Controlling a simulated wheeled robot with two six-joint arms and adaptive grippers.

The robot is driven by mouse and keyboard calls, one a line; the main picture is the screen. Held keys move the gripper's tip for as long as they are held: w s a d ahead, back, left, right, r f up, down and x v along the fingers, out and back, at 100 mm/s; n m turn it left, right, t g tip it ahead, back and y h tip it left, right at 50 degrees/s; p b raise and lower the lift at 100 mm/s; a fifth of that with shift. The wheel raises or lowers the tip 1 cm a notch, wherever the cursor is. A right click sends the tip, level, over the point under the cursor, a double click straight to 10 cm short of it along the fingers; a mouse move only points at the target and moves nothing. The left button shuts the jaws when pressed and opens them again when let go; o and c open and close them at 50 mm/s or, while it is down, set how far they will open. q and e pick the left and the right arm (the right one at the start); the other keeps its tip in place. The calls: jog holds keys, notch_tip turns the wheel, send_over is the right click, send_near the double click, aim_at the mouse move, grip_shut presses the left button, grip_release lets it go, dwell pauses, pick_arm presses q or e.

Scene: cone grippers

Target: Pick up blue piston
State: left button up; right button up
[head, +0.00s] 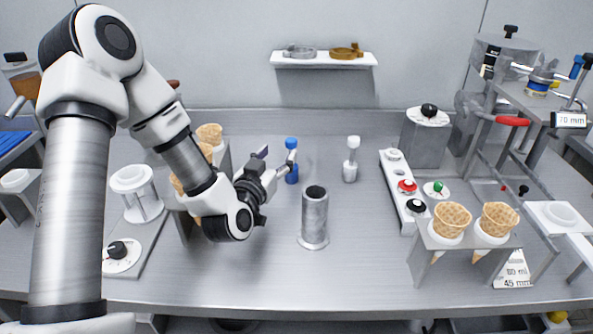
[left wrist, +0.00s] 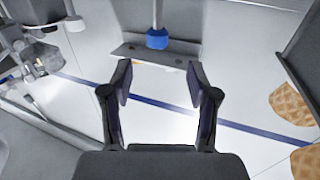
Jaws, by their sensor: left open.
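The blue piston (head: 291,175) stands upright on the steel counter, with a blue knob on top, a grey shaft and a blue lower body. My left gripper (head: 275,167) is open just left of it, its fingers pointing toward it. One finger overlaps the shaft in this view; I cannot tell whether they touch. The left wrist view shows the open, empty fingers (left wrist: 160,90) of my left gripper. A blue piece on a grey rod (left wrist: 157,40) shows beyond them; I cannot tell for certain that it is the piston. My right gripper is not in view.
A grey metal cylinder (head: 314,218) stands in front of the piston. A white piston (head: 350,165) stands to its right. Waffle cones in a holder (head: 188,228) are close behind my left arm. A wall shelf (head: 324,60) is at the back. Counter between the cylinder and button panel (head: 397,190) is clear.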

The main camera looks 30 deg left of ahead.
aim_at(289, 145)
pick_arm(q)
jog(key=x, duration=0.2)
jog(key=p+x, duration=0.1)
jog(key=x, duration=0.2)
jog(key=f+x, duration=0.1)
jog(key=x, duration=0.2)
jog(key=shift+w+d, duration=0.2)
jog(key=shift+s+r, duration=0.1)
jog(key=shift+s, duration=0.05)
jog(key=c, duration=0.4)
grip_shut()
